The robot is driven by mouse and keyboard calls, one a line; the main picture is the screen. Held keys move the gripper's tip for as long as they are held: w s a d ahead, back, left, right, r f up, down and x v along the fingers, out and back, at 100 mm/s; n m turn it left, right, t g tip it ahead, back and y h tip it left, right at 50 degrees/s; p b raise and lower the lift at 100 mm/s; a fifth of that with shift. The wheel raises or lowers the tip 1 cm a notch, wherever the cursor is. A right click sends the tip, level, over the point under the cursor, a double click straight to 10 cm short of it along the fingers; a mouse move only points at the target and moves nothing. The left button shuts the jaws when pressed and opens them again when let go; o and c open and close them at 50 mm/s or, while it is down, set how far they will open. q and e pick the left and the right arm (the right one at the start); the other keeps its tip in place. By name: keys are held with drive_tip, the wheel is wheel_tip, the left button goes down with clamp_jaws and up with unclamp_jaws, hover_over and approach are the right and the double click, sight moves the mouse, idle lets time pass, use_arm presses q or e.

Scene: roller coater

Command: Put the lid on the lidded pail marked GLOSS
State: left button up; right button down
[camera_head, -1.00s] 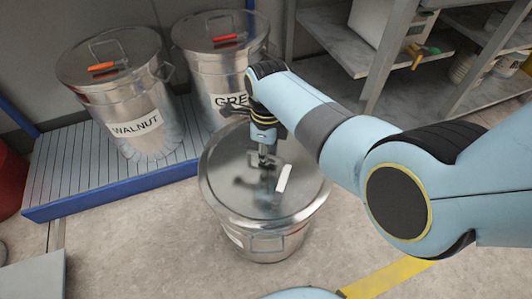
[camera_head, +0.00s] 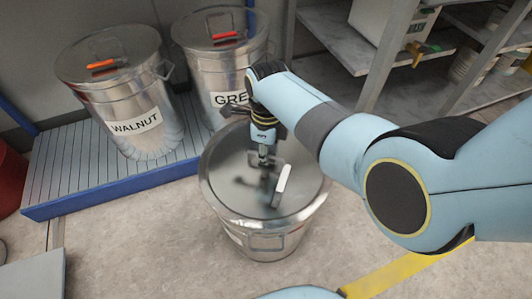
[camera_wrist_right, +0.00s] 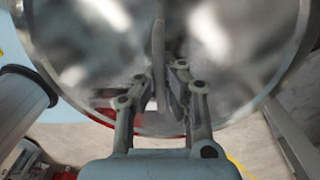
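A metal pail (camera_head: 265,247) stands on the floor in the middle of the head view. A shiny round lid (camera_head: 232,172) covers its top, and whether it is fully seated cannot be told. The lid carries a pale bar handle (camera_head: 282,186), which runs between the fingers in the right wrist view (camera_wrist_right: 159,60). My right gripper (camera_head: 266,162) is low over the lid, its fingers (camera_wrist_right: 160,86) on either side of the handle. Whether they press on it is unclear. My left gripper is out of view.
Two lidded pails, WALNUT (camera_head: 135,120) and a partly hidden GRE... (camera_head: 215,75), stand on a blue-edged platform (camera_head: 110,188) behind. Shelving (camera_head: 450,95) stands at the back right. A yellow floor line (camera_head: 405,270) lies in front.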

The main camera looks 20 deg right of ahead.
drive_tip(key=c, duration=2)
unclamp_jaws()
drive_tip(key=shift+f, duration=0.2)
drive_tip(key=shift+c, duration=0.2)
drive_tip(key=o, duration=0.6)
drive_tip(key=shift+o, duration=0.2)
